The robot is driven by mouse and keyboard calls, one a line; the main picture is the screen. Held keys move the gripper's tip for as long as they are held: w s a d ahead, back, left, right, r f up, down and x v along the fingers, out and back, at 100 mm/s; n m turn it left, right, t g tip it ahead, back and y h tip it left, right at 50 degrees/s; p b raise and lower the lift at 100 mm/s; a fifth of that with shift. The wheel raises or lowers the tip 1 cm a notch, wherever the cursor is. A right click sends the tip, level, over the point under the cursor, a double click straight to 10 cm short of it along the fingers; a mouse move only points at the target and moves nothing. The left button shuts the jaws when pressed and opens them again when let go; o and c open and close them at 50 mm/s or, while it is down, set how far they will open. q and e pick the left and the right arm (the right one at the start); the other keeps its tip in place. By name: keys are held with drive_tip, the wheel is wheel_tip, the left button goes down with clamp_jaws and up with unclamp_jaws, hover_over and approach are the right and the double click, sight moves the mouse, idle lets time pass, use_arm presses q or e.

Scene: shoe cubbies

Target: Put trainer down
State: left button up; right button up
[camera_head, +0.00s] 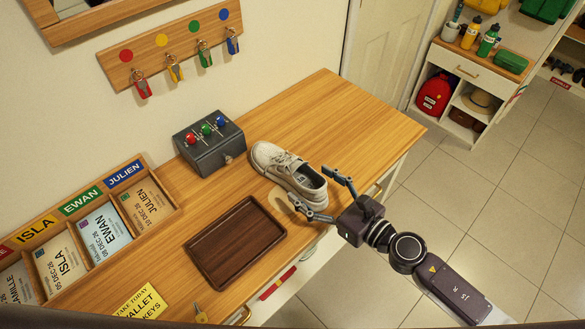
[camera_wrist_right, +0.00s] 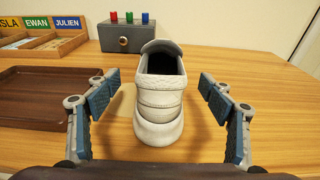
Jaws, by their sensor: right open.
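A light grey trainer (camera_head: 286,172) stands upright on the wooden table top (camera_head: 335,115), its heel toward my right gripper. My right gripper (camera_head: 322,195) is open, with one finger on each side of the heel end. In the right wrist view the trainer (camera_wrist_right: 160,95) sits between the spread fingers (camera_wrist_right: 160,100), with a visible gap on both sides. The sole's contact with the table is partly shadowed. My left gripper is not in view.
A dark brown tray (camera_head: 237,243) lies left of the trainer. A grey box with coloured knobs (camera_head: 210,144) stands behind it. Name cards in a wooden rack (camera_head: 105,232) are at the left. The table's far right end is clear.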

sight(295, 174)
drive_tip(key=x, duration=0.6)
drive_tip(key=shift+w+a+f+p, duration=0.15)
drive_tip(key=shift+w+f+p, duration=0.1)
drive_tip(key=shift+p, duration=0.1)
drive_tip(key=shift+s, duration=0.1)
drive_tip(key=c, duration=1.5)
drive_tip(key=shift+r, duration=0.2)
drive_tip(key=shift+c, duration=0.7)
